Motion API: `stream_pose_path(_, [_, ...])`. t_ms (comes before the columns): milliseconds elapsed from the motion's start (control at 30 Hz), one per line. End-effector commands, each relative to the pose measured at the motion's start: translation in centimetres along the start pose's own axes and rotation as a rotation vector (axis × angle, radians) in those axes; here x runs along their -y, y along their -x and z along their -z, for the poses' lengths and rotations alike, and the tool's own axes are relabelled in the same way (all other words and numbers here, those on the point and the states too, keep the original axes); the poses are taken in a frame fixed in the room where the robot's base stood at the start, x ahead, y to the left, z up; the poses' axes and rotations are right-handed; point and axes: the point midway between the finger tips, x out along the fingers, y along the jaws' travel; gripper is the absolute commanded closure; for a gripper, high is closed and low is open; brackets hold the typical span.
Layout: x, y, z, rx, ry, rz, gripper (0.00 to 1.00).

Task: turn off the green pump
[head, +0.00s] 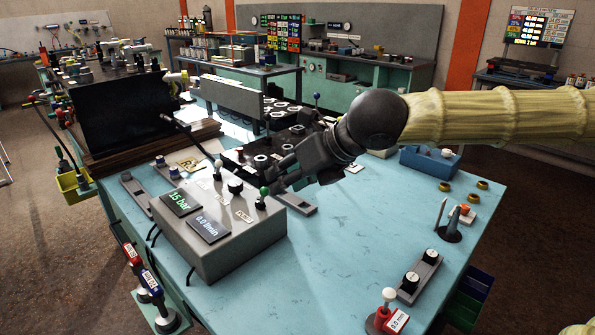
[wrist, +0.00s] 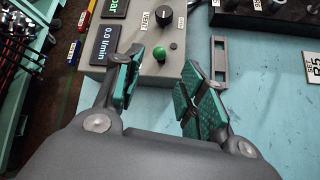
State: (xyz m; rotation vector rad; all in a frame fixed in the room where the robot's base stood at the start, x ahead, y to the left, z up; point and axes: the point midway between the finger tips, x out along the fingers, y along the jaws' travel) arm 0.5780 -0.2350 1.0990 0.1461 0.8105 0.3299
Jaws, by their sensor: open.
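The grey control box (head: 200,243) stands on the light blue table and shows a green "15 bar" display (head: 180,202) and a "0.0 l/min" display (head: 209,228). A small lever with a green ball (head: 264,192) rises from its right end. In the wrist view the green ball (wrist: 160,54) lies ahead, between the lines of the fingers. My gripper (head: 279,179) is open and empty, just beyond and right of the lever; in the wrist view its fingers (wrist: 158,88) are spread wide. I cannot tell whether they touch anything. The lever's tilt is unclear.
A black knob (head: 235,186) sits on the box left of the lever. A grey slotted plate (head: 296,204) lies beside the box. A black valve block (head: 262,155) stands behind.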

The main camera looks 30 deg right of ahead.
Motion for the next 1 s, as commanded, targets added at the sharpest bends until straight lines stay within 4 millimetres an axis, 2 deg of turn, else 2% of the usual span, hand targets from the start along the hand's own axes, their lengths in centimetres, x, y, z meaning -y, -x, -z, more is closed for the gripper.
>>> stream_pose_path(200, [-0.1,1.8,-0.1,0.001,-0.001,-0.001,0.6])
stream_pose_path(400, [0.0,2.7,0.0,0.0,0.001,0.0,0.6])
stream_pose_path(1000, [0.0,2.9,0.0,0.0,0.0,0.0,0.6])
